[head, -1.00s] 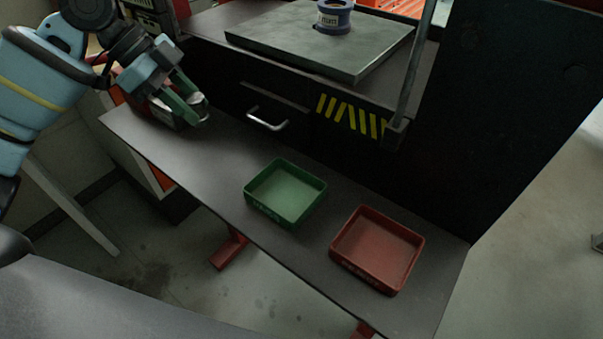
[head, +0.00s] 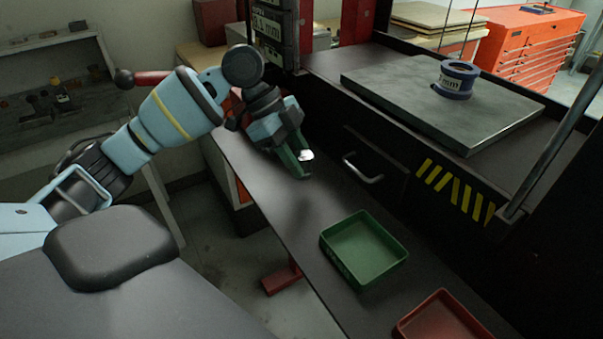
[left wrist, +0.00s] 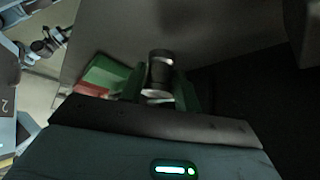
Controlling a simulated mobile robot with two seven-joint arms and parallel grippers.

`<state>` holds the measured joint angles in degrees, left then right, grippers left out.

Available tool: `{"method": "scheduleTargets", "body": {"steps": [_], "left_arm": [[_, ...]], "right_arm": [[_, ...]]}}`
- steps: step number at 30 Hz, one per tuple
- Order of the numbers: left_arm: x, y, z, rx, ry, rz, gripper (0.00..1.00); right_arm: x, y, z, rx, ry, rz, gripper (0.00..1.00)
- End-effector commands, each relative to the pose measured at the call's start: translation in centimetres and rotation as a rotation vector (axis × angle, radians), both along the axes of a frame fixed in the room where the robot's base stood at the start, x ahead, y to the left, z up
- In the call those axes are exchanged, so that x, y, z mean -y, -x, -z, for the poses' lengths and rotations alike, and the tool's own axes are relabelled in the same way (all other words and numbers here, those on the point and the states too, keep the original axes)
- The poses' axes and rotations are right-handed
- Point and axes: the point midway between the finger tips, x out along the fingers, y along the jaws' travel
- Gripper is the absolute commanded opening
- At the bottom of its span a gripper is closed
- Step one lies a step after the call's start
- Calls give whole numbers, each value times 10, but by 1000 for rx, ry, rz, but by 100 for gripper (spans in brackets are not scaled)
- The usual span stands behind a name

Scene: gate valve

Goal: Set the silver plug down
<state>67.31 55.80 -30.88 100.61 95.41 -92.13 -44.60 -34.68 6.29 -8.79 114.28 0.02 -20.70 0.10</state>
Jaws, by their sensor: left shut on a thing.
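My left gripper (head: 303,165) is shut on the silver plug (head: 306,155), a small bright piece between its green fingers. The fingers hide part of it. In the left wrist view the plug (left wrist: 160,72) shows as a short metal cylinder, dark in the middle and brighter at its ends, between the fingers. The gripper is over the far left part of the dark bench (head: 285,200), beyond the green tray. I cannot tell how high it is. My right gripper is not in view.
An empty green tray (head: 345,274) stands on the bench, with a red tray (head: 447,318) nearer the lower right, partly cut off. A drawer handle (head: 362,170) sticks out behind. A blue ring (head: 456,78) stands on the grey plate (head: 440,105).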

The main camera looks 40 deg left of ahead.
Motion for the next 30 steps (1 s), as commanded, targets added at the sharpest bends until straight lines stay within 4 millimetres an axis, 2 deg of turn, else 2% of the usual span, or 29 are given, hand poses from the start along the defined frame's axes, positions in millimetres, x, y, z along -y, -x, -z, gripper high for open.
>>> {"method": "scheduleTargets", "body": {"steps": [6, 15, 24, 25, 29, 30], "left_arm": [[0, 0, 3, 2, 1, 0, 0], [0, 0, 37, 2, 1, 0, 0], [0, 0, 38, 4, 1, 0, 0], [0, 0, 39, 3, -1, 1, 36], [0, 0, 39, 2, 0, 1, 53], [0, 0, 39, 2, 0, 1, 54]], "right_arm": [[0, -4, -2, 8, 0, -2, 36], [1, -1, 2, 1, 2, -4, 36], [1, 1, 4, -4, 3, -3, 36], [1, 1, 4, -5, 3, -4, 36], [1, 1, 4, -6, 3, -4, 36], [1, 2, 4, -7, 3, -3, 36]]}}
